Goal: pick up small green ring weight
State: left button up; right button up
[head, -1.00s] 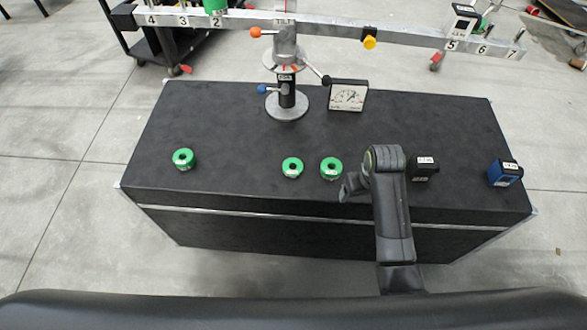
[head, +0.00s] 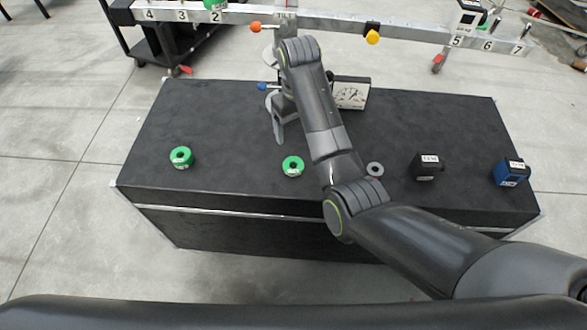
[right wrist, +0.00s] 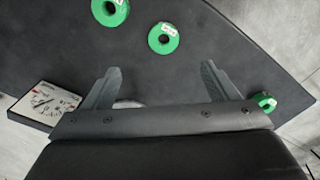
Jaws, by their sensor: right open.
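Two green ring weights lie on the black case top (head: 230,125) in the head view: one at the left (head: 181,158), one at the middle (head: 293,166). My right arm hides a third there. The right wrist view shows all three: the middle ring (right wrist: 163,38), a slightly larger-looking ring (right wrist: 110,10) at the top, and the left one (right wrist: 264,102) at the right edge. My right gripper (head: 277,122) is over the case beyond the middle ring, apart from it. Its two fingers (right wrist: 161,75) are spread and empty. My left gripper is not in view.
A grey ring (head: 375,170), a black weight (head: 427,166) and a blue weight (head: 510,173) sit right of my arm. Behind stand a dial gauge (head: 351,94) and a numbered beam (head: 410,37). The case top between the two visible green rings is clear.

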send_over(294, 162)
jog(key=s, duration=0.2)
jog(key=f, duration=0.6)
jog(key=d+f, duration=0.1)
jog(key=f, duration=0.3)
jog(key=shift+w+f, duration=0.1)
jog(key=shift+w, duration=0.05)
jog(key=shift+w+a+f+b, duration=0.1)
jog(key=shift+a+f+b, duration=0.05)
jog(key=shift+f, duration=0.75)
jog(key=shift+s+a+f+b, duration=0.1)
jog(key=shift+a+f+b, duration=0.1)
jog(key=shift+f, duration=0.65)
jog(key=shift+w+a+f+b, duration=0.1)
jog(key=shift+f+b, duration=0.05)
jog(key=shift+f, duration=0.75)
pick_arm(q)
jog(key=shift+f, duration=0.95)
pick_arm(e)
jog(key=c, duration=1.2)
jog(key=shift+c, duration=0.4)
jog(key=shift+r, duration=0.15)
